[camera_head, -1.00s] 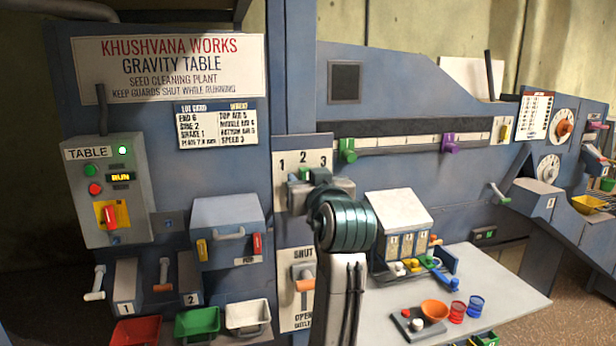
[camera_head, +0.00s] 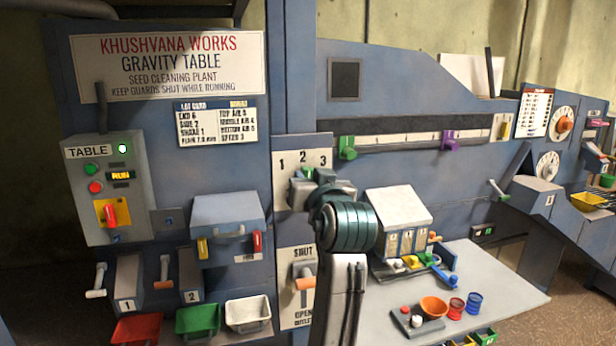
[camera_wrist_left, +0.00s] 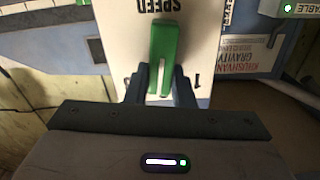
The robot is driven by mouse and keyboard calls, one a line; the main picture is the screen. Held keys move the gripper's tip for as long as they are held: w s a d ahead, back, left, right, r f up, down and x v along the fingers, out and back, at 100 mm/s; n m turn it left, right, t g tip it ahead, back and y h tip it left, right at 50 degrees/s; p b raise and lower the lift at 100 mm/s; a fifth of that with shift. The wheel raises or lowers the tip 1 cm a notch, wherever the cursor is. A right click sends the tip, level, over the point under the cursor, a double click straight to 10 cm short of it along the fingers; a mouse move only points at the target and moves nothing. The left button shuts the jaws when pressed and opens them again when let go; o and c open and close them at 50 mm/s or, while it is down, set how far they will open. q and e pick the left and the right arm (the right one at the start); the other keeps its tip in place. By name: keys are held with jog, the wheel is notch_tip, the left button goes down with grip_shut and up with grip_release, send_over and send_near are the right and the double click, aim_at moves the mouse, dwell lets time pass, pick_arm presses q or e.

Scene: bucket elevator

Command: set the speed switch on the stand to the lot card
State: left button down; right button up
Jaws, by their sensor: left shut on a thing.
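The speed switch's plate (camera_head: 284,160), marked 1, 2 and 3, is on the blue stand at the middle of the head view. My left gripper (camera_head: 309,180) is at it, below the numbers, and hides much of the switch. In the left wrist view the green switch handle (camera_wrist_left: 165,50) stands between the fingers of my left gripper (camera_wrist_left: 160,88), which is shut on it. A SPEED label shows upside down behind it. The handle's exact setting is hard to tell. The lot card (camera_head: 215,124) is at upper left and its last line reads SPEED 3. My right gripper is not in view.
The TABLE control box (camera_head: 103,190) is at left with a lit green lamp. A SHUT/OPEN outlet lever (camera_head: 304,283) sits just below the switch. Green and purple sliders (camera_head: 450,141) are on a rail at right. A white table (camera_head: 500,285) with small dishes stands lower right.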

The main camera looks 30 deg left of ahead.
pick_arm(q)
jog(key=shift+w+d+f+m+p, duration=0.1)
jog(key=shift+m+p, duration=0.75)
jog(key=shift+m, duration=0.35)
jog(key=shift+w+d+m+p, duration=0.15)
jog(key=shift+m+p, duration=0.65)
jog(key=shift+m, duration=0.4)
jog(key=shift+w+d+f+m+p, duration=0.1)
jog(key=shift+m+p, duration=0.75)
jog(key=shift+m, duration=0.35)
jog(key=c, duration=1.2)
grip_release()
jog(key=shift+c, duration=0.2)
jog(key=shift+f, duration=0.1)
